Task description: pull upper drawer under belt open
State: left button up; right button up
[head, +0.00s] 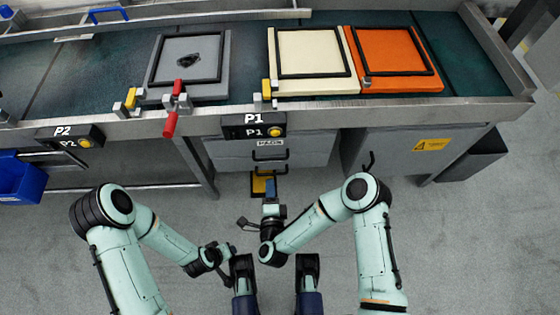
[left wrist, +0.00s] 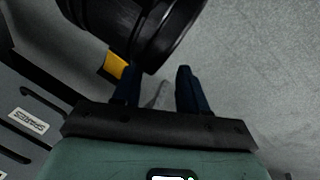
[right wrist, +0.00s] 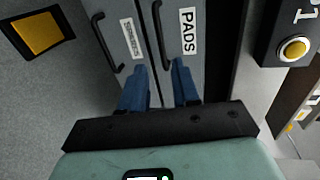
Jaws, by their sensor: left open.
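The upper drawer (head: 305,152), with a PADS label, sits under the belt and looks closed; its dark handle (head: 270,157) is on its front. In the right wrist view the upper drawer front (right wrist: 186,75) and its handle (right wrist: 159,30) lie just beyond the fingertips. My right gripper (head: 270,184) is open in front of the drawers, its blue fingers (right wrist: 160,85) apart with the handle's end near the gap; I cannot tell whether they touch it. My left gripper (head: 229,248) is open and empty, low in front of my base.
The lower drawer (head: 235,164) has its own handle (right wrist: 105,45) beside the upper one. The P1 button box (head: 254,125) hangs on the belt edge above. A yellow-topped pedal (head: 263,185) lies on the floor. A grey cabinet (head: 385,155) stands to the right.

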jog(key=b, duration=0.1)
send_near(268, 159)
jog(key=w, duration=0.1)
pick_arm(q)
jog(key=s+a+f+g+b, duration=0.1)
jog(key=s+f+g+b, duration=0.1)
jog(key=s+f, duration=0.3)
jog(key=shift+a+f+n+b, duration=0.3)
jog(key=shift+a+f+b, duration=0.05)
jog(key=shift+f, duration=0.15)
pick_arm(e)
jog(key=shift+f+x, duration=0.15)
jog(key=shift+x, duration=2.2)
jog(key=shift+f+x, duration=0.15)
jog(key=shift+x, duration=2.15)
jog(key=shift+s+d, duration=0.1)
grip_shut()
